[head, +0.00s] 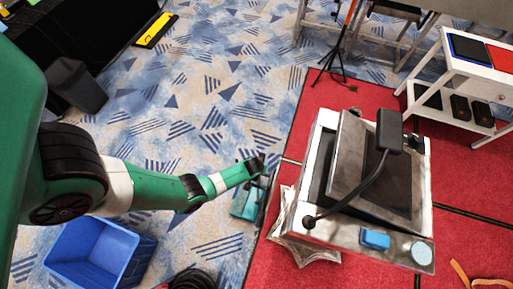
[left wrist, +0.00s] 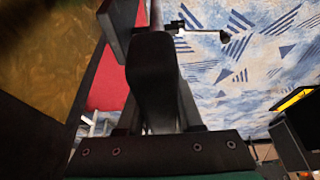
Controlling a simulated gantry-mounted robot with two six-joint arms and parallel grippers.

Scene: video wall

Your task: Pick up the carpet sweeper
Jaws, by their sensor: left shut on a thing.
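A teal carpet sweeper (head: 247,204) is on the patterned carpet beside the edge of the red floor, in the head view. My left gripper (head: 256,164) is above it and shut, apparently on the sweeper's thin handle. In the left wrist view, a grey rod (left wrist: 157,14) runs away from the dark gripper fingers (left wrist: 150,70). The exact grip is hidden by the fingers, and I cannot tell whether the sweeper's head touches the floor. My right gripper is not in view.
A large grey machine (head: 370,170) with a black arm stands right of the sweeper on red flooring. A blue bin (head: 100,250) and a black cable coil (head: 192,279) are at lower left. A white side table (head: 465,75) stands at upper right.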

